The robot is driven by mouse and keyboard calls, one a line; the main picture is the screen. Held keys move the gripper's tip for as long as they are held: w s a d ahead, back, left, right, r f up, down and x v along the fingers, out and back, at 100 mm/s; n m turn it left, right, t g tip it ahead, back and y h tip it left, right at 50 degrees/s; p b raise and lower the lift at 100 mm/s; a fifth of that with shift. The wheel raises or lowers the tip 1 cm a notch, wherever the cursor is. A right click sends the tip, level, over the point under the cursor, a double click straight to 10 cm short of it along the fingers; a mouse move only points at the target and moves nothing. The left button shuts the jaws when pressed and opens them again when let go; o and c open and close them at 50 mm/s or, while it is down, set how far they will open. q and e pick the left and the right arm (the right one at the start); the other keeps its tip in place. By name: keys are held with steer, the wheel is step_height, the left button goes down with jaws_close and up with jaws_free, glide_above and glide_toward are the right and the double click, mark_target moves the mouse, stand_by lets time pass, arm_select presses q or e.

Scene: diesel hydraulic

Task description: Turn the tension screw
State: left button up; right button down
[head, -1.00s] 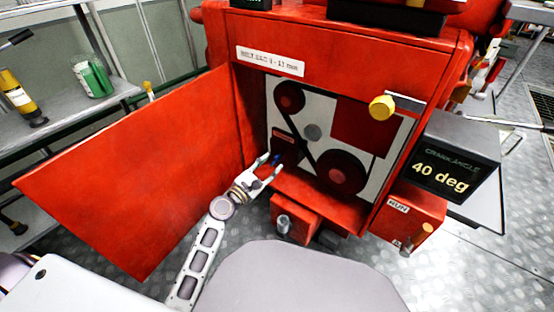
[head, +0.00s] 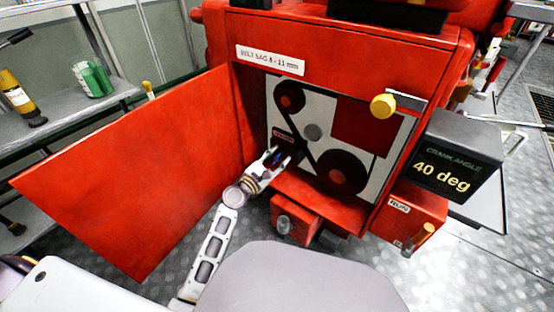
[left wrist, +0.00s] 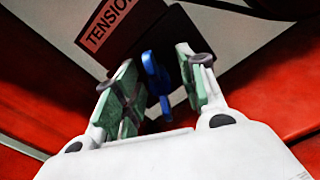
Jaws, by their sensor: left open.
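The tension screw shows as a blue wing-like piece (left wrist: 155,75) in the left wrist view, against a dark block next to the TENSION label (left wrist: 107,22). My left gripper (left wrist: 158,85) is open, with its green-padded fingers on either side of the blue piece. A gap shows on each side, and no contact is visible. In the head view my left gripper (head: 277,158) reaches into the open red housing at the lower left of the belt panel, below the small label (head: 283,135). The screw is mostly hidden there by the fingers. My right gripper is not in view.
The open red door (head: 135,170) stands left of my left arm. Black pulleys and a belt (head: 343,172) lie right of the gripper. A red ledge runs below it. A display (head: 455,165) reads 40 deg; a placard (head: 270,60) reads belt sag 8-11 mm.

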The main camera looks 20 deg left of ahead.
arm_select(q)
jaws_close()
steer(key=shift+m, duration=0.4)
stand_by(0.4)
